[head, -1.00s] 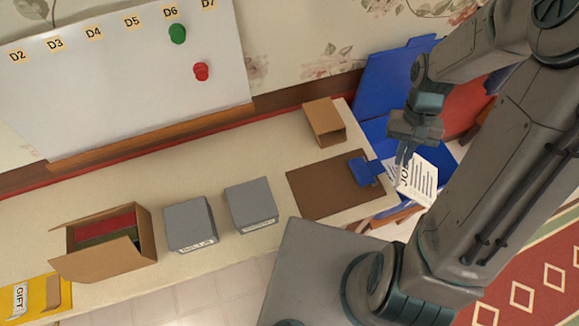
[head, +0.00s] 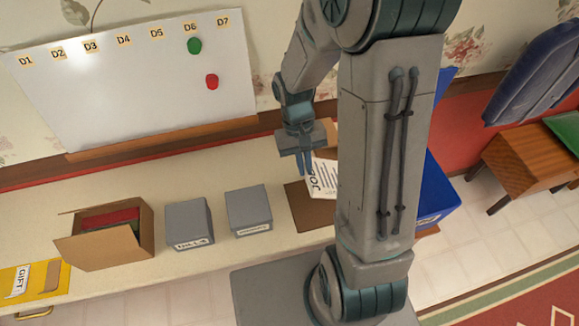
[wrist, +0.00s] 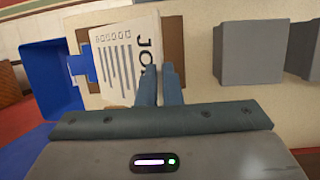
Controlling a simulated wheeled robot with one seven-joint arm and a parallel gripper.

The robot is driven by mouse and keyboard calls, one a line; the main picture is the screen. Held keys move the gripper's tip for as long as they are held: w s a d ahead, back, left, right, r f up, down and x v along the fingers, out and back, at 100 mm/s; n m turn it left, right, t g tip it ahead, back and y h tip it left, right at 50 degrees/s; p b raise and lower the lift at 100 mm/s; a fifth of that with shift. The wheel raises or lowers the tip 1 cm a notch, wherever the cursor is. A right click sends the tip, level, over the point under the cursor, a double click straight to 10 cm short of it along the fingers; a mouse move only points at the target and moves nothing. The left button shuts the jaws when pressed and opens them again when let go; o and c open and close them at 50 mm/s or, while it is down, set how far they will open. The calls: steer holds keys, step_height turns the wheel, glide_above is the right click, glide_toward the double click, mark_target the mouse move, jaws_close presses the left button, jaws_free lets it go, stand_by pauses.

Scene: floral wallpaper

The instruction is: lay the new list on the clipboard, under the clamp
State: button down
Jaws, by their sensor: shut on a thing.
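My gripper (head: 304,172) is shut on the new list (head: 325,178), a white sheet with a large printed heading. In the wrist view the fingers (wrist: 162,72) pinch the list (wrist: 117,62) at its heading end. The list is over the brown clipboard (head: 300,212), whose board shows beside the sheet in the wrist view (wrist: 174,42). The blue clamp (wrist: 80,65) is at the sheet's far edge from my fingers; whether the sheet is under it, I cannot tell. My arm hides the clamp in the head view. The height of the sheet above the board is unclear.
Two grey boxes (head: 187,222) (head: 248,209) stand left of the clipboard on the table. Further left are an open carton (head: 108,245) and a yellow gift package (head: 38,286). A blue bin (head: 435,192) stands beyond the table's right end. A whiteboard (head: 130,90) leans behind.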

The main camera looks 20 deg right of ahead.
step_height(320, 180, down, 12)
steer(key=h+b, duration=0.2)
steer(key=b, duration=0.9)
steer(key=shift+b, duration=0.35)
steer(key=f+h+b, duration=0.1)
steer(key=b, duration=0.1)
steer(key=a+f+h+b, duration=0.1)
steer(key=b, duration=0.1)
steer(key=shift+f+m, duration=0.3)
steer(key=shift+f, duration=0.05)
steer(key=shift+h, duration=0.3)
steer(key=c, duration=1.5)
jaws_free()
steer(key=shift+a+r, duration=0.1)
steer(key=v, duration=1.3)
steer(key=shift+w+a+r, duration=0.1)
steer(key=shift+r, duration=0.2)
